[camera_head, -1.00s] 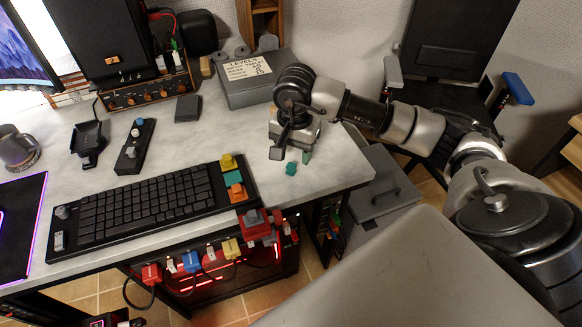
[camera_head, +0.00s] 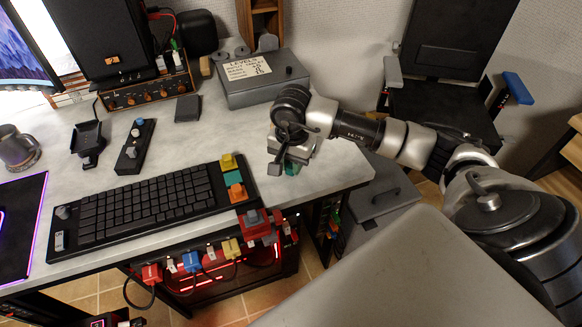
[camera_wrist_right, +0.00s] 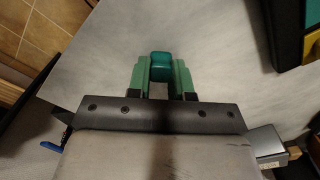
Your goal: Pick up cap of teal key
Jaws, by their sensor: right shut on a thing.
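The teal key cap (camera_wrist_right: 161,66) sits between the two green fingers of my right gripper (camera_wrist_right: 160,75) in the right wrist view. The fingers are shut on it, just over the light desktop. In the head view my right gripper (camera_head: 288,168) is low at the desk's right part, and a bit of the teal cap (camera_head: 292,169) shows under it. A teal key (camera_head: 232,178) shows on the keyboard between a yellow key and an orange key. My left gripper is not in view.
The black keyboard (camera_head: 145,206) lies left of my right gripper. A grey box with a LEVELS label (camera_head: 258,82) stands behind it. The desk's right edge (camera_head: 350,186) is near. The desktop (camera_head: 225,125) between keyboard and box is mostly clear.

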